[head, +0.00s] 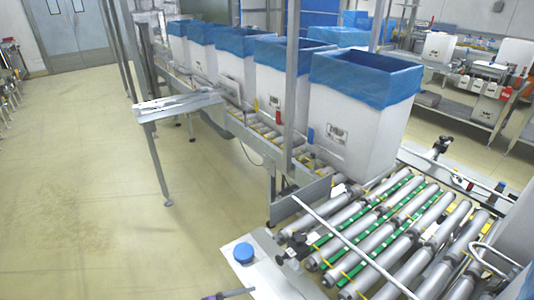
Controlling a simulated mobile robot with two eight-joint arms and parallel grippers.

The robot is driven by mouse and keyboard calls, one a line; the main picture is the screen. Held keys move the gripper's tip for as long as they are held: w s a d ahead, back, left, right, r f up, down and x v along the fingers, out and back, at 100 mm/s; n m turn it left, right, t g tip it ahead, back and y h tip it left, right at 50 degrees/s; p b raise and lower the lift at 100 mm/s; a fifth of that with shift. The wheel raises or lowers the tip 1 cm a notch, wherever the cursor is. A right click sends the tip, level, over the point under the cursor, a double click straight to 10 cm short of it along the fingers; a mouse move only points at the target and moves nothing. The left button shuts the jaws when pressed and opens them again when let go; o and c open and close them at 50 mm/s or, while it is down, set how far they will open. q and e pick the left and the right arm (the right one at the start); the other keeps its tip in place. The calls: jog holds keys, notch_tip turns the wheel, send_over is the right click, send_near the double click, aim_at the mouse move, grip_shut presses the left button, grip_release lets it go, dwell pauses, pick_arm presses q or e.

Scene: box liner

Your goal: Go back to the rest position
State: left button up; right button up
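Neither of my grippers can be made out in the head view. White boxes with blue liners folded over their rims stand in a row on the roller conveyor. The nearest lined box (352,130) is upright at the end of the row. Behind it stand a second lined box (280,88), a third lined box (230,62) and more towards the back. A small dark piece (226,295) shows at the bottom edge; I cannot tell what it is.
Bare rollers with green strips (370,235) lie in front. A blue round button (243,253) sits on a white plate. A metal post (291,90) rises beside the conveyor. A workbench (465,110) stands back right. The floor (80,190) on the left is clear.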

pick_arm(q)
jog(key=s+a+m+g+y, duration=0.2)
jog(key=s+a+m+y, duration=0.95)
jog(key=m, duration=0.55)
notch_tip(320, 180, up, 17)
jog(key=s+a+m+h+p, duration=0.1)
jog(key=p, duration=1.4)
jog(key=shift+a+t, duration=0.25)
jog(key=shift+t, duration=0.15)
pick_arm(e)
notch_tip(320, 180, up, 17)
jog(key=w, duration=0.2)
jog(key=shift+t, duration=0.4)
pick_arm(q)
jog(key=shift+s+h, duration=0.1)
jog(key=shift+h, duration=0.15)
pick_arm(e)
jog(key=shift+f, duration=0.1)
